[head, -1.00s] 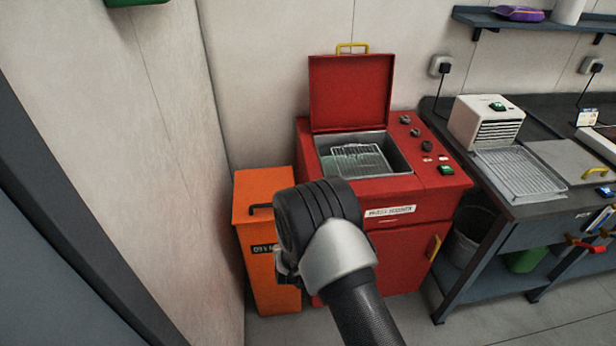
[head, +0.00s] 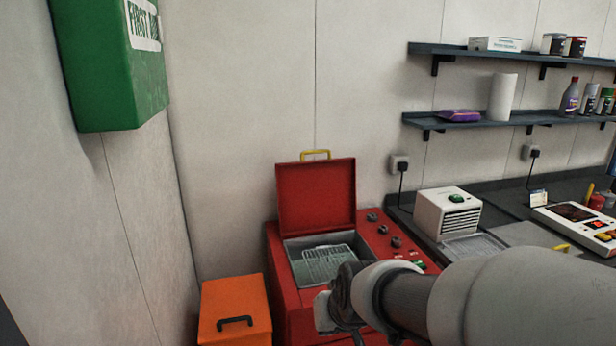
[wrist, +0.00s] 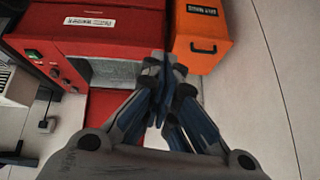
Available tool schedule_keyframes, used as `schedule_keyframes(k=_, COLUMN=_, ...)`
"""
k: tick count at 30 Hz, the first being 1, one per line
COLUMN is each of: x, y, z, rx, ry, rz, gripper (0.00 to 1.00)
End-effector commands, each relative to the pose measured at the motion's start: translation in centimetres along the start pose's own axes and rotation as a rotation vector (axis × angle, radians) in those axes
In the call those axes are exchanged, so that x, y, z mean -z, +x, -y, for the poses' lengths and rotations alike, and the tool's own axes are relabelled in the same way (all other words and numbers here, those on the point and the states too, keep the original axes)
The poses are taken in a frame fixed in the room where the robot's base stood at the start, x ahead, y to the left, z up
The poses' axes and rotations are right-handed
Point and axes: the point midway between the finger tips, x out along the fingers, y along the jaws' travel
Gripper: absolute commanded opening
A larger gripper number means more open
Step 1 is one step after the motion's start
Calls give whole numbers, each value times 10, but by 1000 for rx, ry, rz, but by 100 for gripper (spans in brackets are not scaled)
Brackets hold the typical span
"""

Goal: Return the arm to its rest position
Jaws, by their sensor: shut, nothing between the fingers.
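My gripper (wrist: 165,68) is shut and empty in the wrist view, its blue-and-grey fingers meeting in front of the red machine and the orange bin. In the head view my arm reaches in from the lower right across the front of the red machine (head: 288,258), and the gripper end is mostly hidden behind the wrist. The machine's lid (head: 316,195) stands open, and a wire basket (head: 327,264) shows inside the tank. The machine also shows in the wrist view (wrist: 115,45).
An orange lidded bin (head: 235,300) stands left of the machine. A green first aid box (head: 105,65) hangs on the left wall. A white unit (head: 446,214) stands on the dark bench at right. Shelves (head: 470,121) hang above the bench.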

Motion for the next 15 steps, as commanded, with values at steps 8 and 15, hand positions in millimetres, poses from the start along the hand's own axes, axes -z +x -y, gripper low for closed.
schedule_keyframes(k=8, x=-87, y=-117, z=-42, rx=-74, ry=47, rz=87, gripper=0)
schedule_keyframes(k=15, x=-160, y=-167, z=-59, rx=-136, ry=88, rz=155, gripper=0)
